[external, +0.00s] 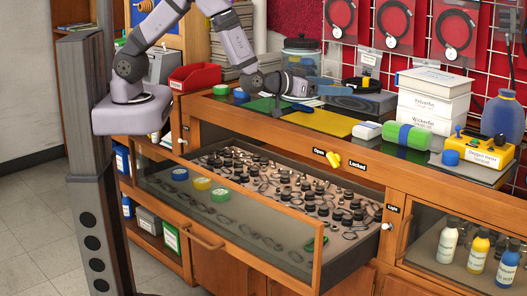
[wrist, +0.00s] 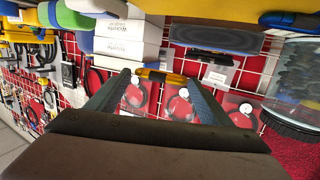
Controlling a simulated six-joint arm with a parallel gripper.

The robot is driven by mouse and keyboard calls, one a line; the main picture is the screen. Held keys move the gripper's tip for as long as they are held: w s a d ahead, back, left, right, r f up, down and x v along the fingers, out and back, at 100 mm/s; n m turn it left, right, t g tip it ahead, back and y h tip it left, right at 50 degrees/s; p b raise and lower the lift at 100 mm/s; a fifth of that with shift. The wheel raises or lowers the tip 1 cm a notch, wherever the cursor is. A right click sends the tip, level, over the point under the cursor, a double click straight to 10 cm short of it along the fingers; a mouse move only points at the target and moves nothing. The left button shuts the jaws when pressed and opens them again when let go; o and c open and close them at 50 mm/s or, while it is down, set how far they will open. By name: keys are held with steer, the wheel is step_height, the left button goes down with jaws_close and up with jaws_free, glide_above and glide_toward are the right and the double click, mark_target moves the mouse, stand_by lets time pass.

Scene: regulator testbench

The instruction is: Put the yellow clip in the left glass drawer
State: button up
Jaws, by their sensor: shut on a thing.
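My gripper (wrist: 158,80) is shut on the yellow clip (wrist: 160,76), which lies crosswise between the fingertips in the wrist view. In the external view my gripper (external: 308,85) is above the back part of the bench top, and I cannot clearly make out the clip there. The left glass drawer (external: 318,245) is pulled open below and in front of my gripper. It holds several black-capped small parts in rows, and blue, yellow and green rings lie near its glass front.
White boxes (external: 432,95), a green-and-blue roll (external: 405,134) and a yellow meter (external: 478,148) stand on the bench at right. A red bin (external: 195,77) is at left. A lock knob (external: 333,158) is above the drawer. Cables hang on the red wall.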

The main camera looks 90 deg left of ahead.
steer(key=s+d+r+m+t+h, duration=0.1)
steer(key=s+d+r+m+h, duration=0.25)
steer(key=d+r+h, duration=0.2)
steer(key=shift+m+h, duration=0.55)
steer(key=shift+m, duration=0.1)
steer(key=s+f, duration=0.3)
steer(key=f, duration=0.1)
steer(key=s+a+f+p, duration=0.1)
steer(key=s+f, duration=0.3)
steer(key=f, duration=0.1)
steer(key=s+a+f+p, duration=0.1)
steer(key=s+f, duration=0.2)
steer(key=f, duration=0.1)
steer(key=shift+s+f, duration=0.15)
steer(key=shift+f, duration=0.05)
steer(key=shift+a+r, duration=0.1)
steer(key=shift+a, duration=0.05)
